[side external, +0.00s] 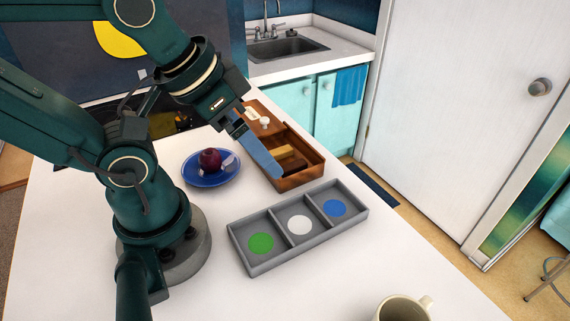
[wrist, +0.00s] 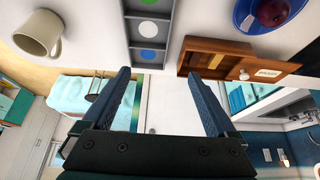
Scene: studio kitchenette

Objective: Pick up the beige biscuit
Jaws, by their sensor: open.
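A beige biscuit (side external: 283,152), a small tan block, lies inside an open wooden box (side external: 303,180) at the back of the table. In the wrist view the biscuit (wrist: 216,61) shows in the box (wrist: 240,46), right of the fingers. A darker brown piece lies beside it; I cannot tell if it is a divider. My gripper (side external: 276,172), with blue fingers, overlaps the box's left side in the side view and covers part of it. In the wrist view my gripper (wrist: 157,74) has its fingers spread, with nothing between them.
A blue plate (side external: 194,180) with a dark red fruit (side external: 210,159) stands left of the box. A grey tray (side external: 270,266) with green, white and blue discs lies in front. A cream mug (side external: 403,309) is at the front edge. White tabletop is clear between them.

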